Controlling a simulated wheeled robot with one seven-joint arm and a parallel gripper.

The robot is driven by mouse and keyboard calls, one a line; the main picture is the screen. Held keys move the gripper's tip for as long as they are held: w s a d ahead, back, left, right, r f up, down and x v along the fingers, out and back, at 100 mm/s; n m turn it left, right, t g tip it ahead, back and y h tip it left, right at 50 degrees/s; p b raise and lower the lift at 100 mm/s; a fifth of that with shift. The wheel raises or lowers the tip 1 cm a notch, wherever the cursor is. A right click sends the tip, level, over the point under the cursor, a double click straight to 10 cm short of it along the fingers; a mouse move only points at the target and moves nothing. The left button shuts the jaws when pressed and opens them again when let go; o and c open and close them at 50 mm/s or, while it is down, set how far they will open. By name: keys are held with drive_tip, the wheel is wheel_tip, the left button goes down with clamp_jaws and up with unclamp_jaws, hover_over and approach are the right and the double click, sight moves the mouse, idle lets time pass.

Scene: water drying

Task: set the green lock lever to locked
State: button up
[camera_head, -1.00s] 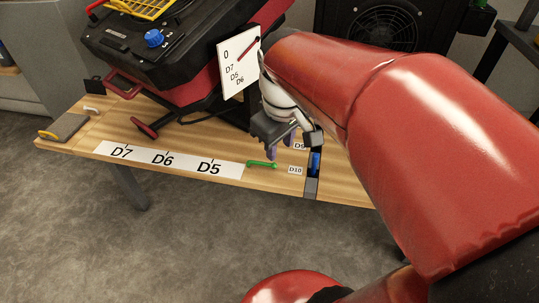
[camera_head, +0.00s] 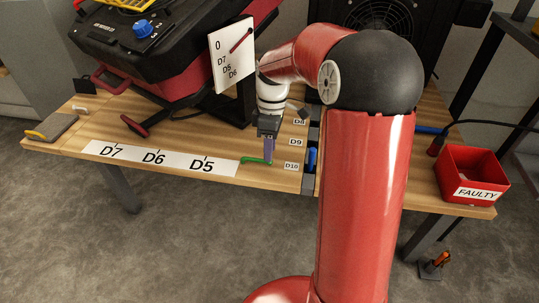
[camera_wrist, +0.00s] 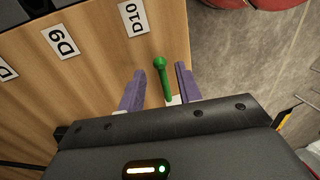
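The green lock lever (camera_head: 255,160) lies near the front edge of the wooden table, just right of the D5 label. In the head view my gripper (camera_head: 268,152) points down at the lever's right end. In the wrist view the green lever (camera_wrist: 164,78) shows between the two purple fingers of my gripper (camera_wrist: 160,80). The fingers stand apart, with a visible gap on each side of the lever. Whether they reach down to its height is hard to tell.
A white strip (camera_head: 135,155) labelled D7, D6, D5 runs along the front edge. Labels D9 (camera_head: 296,142) and D10 (camera_head: 292,167) lie right of the lever, beside a blue piece (camera_head: 311,160). A red FAULTY bin (camera_head: 472,172) stands at the right. A white sign (camera_head: 232,56) stands behind.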

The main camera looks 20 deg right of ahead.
drive_tip(key=shift+s+a+f, duration=0.1)
drive_tip(key=shift+s+f, duration=0.1)
drive_tip(key=shift+f, duration=0.9)
clamp_jaws()
